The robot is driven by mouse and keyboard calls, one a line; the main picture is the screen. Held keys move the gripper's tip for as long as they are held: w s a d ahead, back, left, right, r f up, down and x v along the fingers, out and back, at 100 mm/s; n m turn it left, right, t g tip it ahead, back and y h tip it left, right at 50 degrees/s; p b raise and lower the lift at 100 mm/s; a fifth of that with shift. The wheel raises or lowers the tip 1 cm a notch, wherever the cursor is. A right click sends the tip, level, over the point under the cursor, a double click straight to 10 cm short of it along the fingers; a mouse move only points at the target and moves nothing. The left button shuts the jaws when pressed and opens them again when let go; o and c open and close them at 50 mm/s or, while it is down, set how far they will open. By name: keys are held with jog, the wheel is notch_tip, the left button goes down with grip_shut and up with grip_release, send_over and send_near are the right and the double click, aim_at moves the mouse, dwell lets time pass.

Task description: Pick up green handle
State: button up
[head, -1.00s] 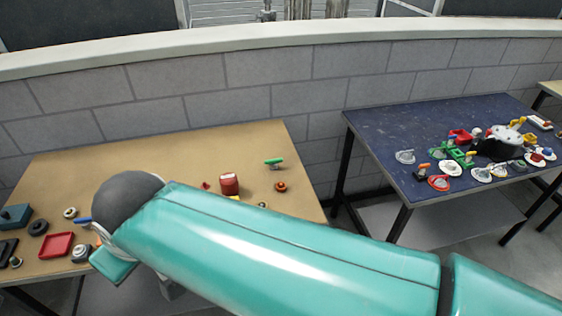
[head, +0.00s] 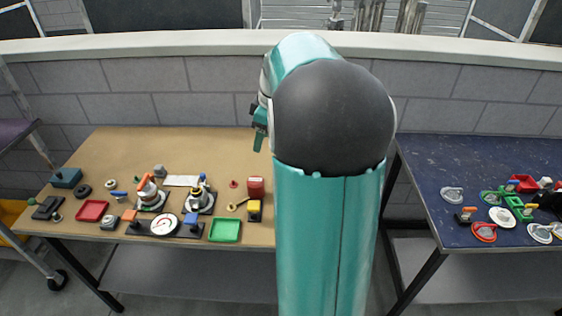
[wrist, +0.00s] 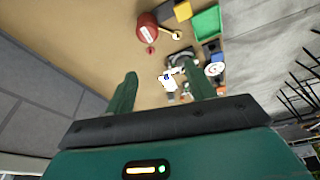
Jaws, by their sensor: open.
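The green handle does not show in either current view. In the head view, my arm covers the right part of the tan table (head: 225,150), where a green-topped handle stood in the earlier frame. My gripper (head: 259,128) is partly visible at the arm's left side, above the table's back part. In the wrist view my gripper (wrist: 160,67) has its two green fingers spread apart, with nothing held between them. Table items show beyond the fingers at a distance.
On the tan table are a red canister (head: 255,187), a green tray (head: 225,230), a red tray (head: 91,211), a round gauge (head: 163,226) and two valve-like fittings. A dark blue table (head: 430,165) with several parts stands right. A block wall (head: 160,85) runs behind.

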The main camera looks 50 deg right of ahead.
jog(key=s+d+f+n+y, duration=0.1)
jog(key=s+d+f, duration=0.1)
jog(key=d+f, duration=0.35)
jog(key=s+d+f+n, duration=0.1)
jog(key=s+d+f, duration=0.1)
jog(key=d, duration=0.6)
jog(key=s+d+f+n+y, duration=0.1)
jog(key=s+d+f, duration=0.1)
jog(key=d+f, duration=0.35)
jog(key=shift+t, duration=0.4)
jog(key=f, duration=0.2)
jog(key=w+f, duration=0.1)
jog(key=f, duration=0.2)
jog(key=shift+w+d+f, duration=0.1)
jog(key=shift+w+f, duration=0.15)
jog(key=shift+f, duration=0.05)
jog(key=shift+w+d+x, duration=0.1)
jog(key=shift+w+x, duration=0.05)
jog(key=shift+x, duration=0.9)
jog(key=shift+w+d+x, duration=0.1)
jog(key=shift+w+x, duration=0.05)
jog(key=shift+x, duration=0.9)
jog(key=shift+w+d+x, duration=0.1)
jog(key=shift+w+x, duration=0.05)
jog(key=shift+x, duration=0.85)
jog(key=shift+r, duration=0.1)
jog(key=c, duration=1.1)
